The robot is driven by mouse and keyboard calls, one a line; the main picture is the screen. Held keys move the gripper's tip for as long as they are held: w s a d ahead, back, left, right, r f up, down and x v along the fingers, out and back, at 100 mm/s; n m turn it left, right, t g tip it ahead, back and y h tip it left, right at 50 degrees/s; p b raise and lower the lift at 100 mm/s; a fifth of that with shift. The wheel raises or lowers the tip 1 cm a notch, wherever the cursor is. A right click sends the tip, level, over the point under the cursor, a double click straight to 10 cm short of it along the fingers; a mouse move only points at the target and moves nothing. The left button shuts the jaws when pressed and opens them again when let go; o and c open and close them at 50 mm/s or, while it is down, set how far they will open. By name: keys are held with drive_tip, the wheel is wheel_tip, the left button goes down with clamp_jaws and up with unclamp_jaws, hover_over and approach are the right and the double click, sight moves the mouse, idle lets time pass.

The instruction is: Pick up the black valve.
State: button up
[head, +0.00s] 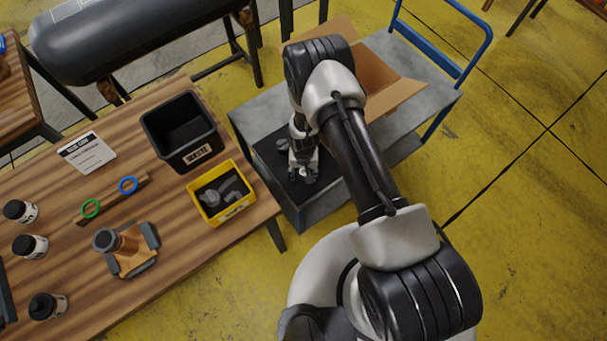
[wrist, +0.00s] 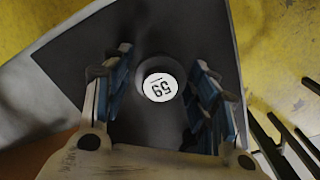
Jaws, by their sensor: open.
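In the wrist view a round black valve (wrist: 147,66) with a white disc on top, bearing a number, sits on the dark mat (wrist: 80,50). My gripper (wrist: 163,75) is open, its two blue-padded fingers apart on either side of the valve. Whether the pads touch it cannot be told; a gap shows on both sides. In the head view my gripper (head: 303,172) points down over the black mat (head: 270,152) on the grey cart. The valve under it is mostly hidden there by the gripper.
The cart (head: 253,118) also bears an open cardboard box (head: 375,78). Left of it, a wooden table (head: 165,265) holds a black waste bin (head: 180,130), a yellow bin (head: 228,212) of grey and dark parts, several small bottles and a fixture (head: 130,250).

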drive_tip(key=shift+r, duration=0.1)
drive_tip(key=shift+c, duration=0.3)
drive_tip(key=c, duration=0.8)
drive_tip(key=shift+c, duration=0.2)
